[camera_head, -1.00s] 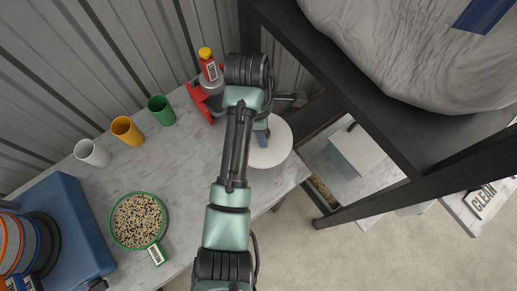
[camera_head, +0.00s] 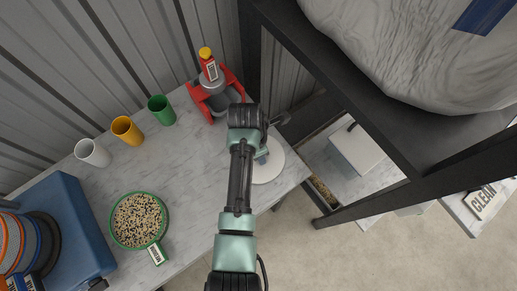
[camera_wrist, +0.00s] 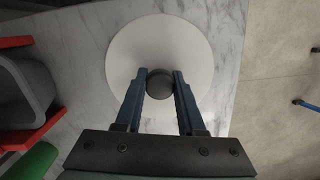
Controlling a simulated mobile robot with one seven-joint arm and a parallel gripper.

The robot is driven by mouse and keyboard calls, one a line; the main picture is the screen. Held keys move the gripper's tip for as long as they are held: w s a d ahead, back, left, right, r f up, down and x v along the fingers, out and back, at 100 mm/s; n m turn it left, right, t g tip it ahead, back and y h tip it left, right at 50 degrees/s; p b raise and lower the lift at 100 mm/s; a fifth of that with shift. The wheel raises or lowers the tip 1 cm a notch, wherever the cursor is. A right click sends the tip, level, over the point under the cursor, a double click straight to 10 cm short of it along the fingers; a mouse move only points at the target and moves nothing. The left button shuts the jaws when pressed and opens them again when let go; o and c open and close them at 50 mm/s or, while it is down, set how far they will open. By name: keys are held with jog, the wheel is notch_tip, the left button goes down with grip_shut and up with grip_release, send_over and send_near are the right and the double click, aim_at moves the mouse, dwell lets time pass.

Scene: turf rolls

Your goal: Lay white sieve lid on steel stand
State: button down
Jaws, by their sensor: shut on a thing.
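The white sieve lid (camera_head: 270,171) is a flat white disc with a dark round knob. It is near the right end of the marble-look bench, partly hidden by my wrist. In the wrist view the lid (camera_wrist: 160,40) faces the camera, and the fingers of my gripper (camera_wrist: 161,80) are shut on its knob. My gripper (camera_head: 262,154) also shows from above in the head view, over the lid. Whether the lid touches anything beneath it cannot be told.
A red-framed grey device (camera_head: 213,97) stands behind my wrist. A green cup (camera_head: 161,111), an orange cup (camera_head: 127,131) and a white cup (camera_head: 92,153) line the wall. A green-rimmed seed sieve (camera_head: 139,220) and blue case (camera_head: 62,232) lie left. A dark shelf frame (camera_head: 330,80) rises right.

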jog(key=shift+f, duration=0.3)
jog(key=shift+f, duration=0.15)
jog(key=c, duration=0.5)
grip_release()
